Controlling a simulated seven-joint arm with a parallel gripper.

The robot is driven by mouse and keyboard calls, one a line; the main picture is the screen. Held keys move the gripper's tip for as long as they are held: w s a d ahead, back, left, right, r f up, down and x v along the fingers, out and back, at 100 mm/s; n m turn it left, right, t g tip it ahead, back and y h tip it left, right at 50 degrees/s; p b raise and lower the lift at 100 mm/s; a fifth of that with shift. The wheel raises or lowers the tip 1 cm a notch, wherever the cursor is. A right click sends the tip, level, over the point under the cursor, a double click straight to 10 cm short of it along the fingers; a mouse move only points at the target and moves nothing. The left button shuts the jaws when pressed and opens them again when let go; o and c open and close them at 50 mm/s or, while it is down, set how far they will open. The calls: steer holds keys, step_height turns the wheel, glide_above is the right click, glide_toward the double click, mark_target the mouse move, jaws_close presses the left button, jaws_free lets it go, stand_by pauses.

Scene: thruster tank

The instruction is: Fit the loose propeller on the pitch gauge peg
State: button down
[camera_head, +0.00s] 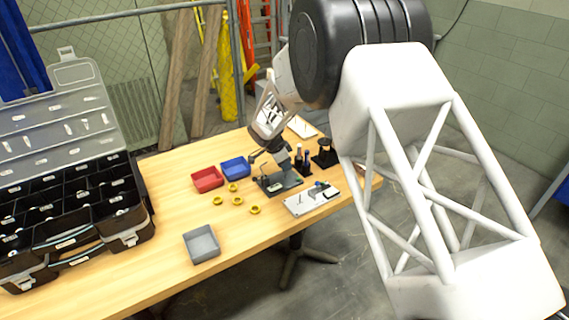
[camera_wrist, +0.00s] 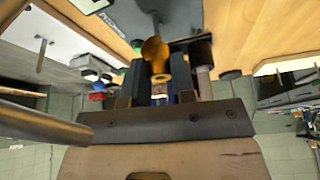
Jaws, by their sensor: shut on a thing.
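My gripper (camera_wrist: 157,72) is shut on a gold-yellow propeller (camera_wrist: 155,52), which sits between its two dark fingers in the wrist view. A thin upright peg (camera_wrist: 156,22) on a grey base (camera_wrist: 124,18) shows just beyond the propeller. I cannot tell whether the propeller touches this peg or is around it. In the head view the dark base (camera_head: 278,184) stands near the table's far right part, with my wrist above it. The held propeller is too small to make out there.
Several yellow pieces (camera_head: 238,201) lie loose on the table. A red bin (camera_head: 207,178), a blue bin (camera_head: 235,168) and a grey bin (camera_head: 201,244) stand nearby. A white plate (camera_head: 301,206) with a peg and dark holders (camera_head: 325,153) are close on the right. An open organiser case (camera_head: 75,232) fills the left.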

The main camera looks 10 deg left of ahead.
mark_target(284, 178)
steer(key=shift+f, duration=1.8)
stand_by(1.6)
steer(key=c, duration=0.9)
jaws_free()
steer(key=shift+o, duration=0.2)
steer(key=v, duration=0.7)
steer(key=shift+r, duration=0.4)
steer(key=shift+s, duration=0.1)
steer(key=shift+r, duration=0.1)
steer(key=shift+r, duration=1.9)
